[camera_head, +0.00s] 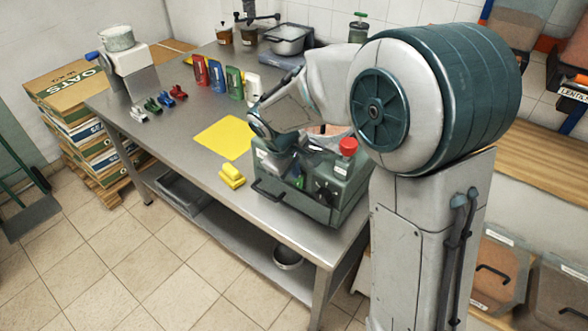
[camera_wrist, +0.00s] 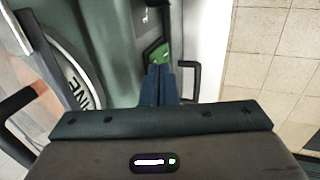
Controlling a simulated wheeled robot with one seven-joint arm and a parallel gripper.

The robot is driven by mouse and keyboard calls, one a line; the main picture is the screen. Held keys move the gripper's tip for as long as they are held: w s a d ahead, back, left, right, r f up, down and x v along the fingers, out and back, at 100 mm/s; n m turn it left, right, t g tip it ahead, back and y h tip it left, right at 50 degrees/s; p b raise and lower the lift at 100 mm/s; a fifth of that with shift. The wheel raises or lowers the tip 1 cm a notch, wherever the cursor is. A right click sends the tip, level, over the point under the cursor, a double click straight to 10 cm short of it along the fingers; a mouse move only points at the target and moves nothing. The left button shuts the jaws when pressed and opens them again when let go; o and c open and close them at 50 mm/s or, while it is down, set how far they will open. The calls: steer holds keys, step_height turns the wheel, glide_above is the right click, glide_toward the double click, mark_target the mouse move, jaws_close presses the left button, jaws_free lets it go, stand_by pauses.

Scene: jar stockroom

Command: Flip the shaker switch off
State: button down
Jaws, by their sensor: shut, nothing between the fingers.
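The shaker (camera_head: 345,190) is a grey-green machine with side handles at the front right corner of the steel table. A red knob (camera_head: 348,146) stands on its top. In the wrist view the switch (camera_wrist: 159,53) shows as a green patch on the shaker's panel. My gripper (camera_wrist: 161,70) is shut and empty, its dark fingertips right at the switch's near edge. I cannot tell whether they touch it or which way the switch is set. In the head view my wrist reaches down over the shaker and hides part of it.
A dark handle (camera_wrist: 187,80) sticks out just right of my fingers.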

steer(key=s+a+b+v, duration=0.1)
steer(key=v, duration=1)
steer(key=shift+s, duration=0.2)
steer(key=s+d+f+m+y, duration=0.1)
steer(key=s+d+f+m, duration=0.1)
steer(key=s+d+m, duration=0.3)
steer(key=s+d+f+m+y, duration=0.1)
steer(key=s+d+m, duration=0.4)
steer(key=s+d, duration=0.6)
steer(key=shift+s+f, duration=0.55)
steer(key=shift+s, duration=0.25)
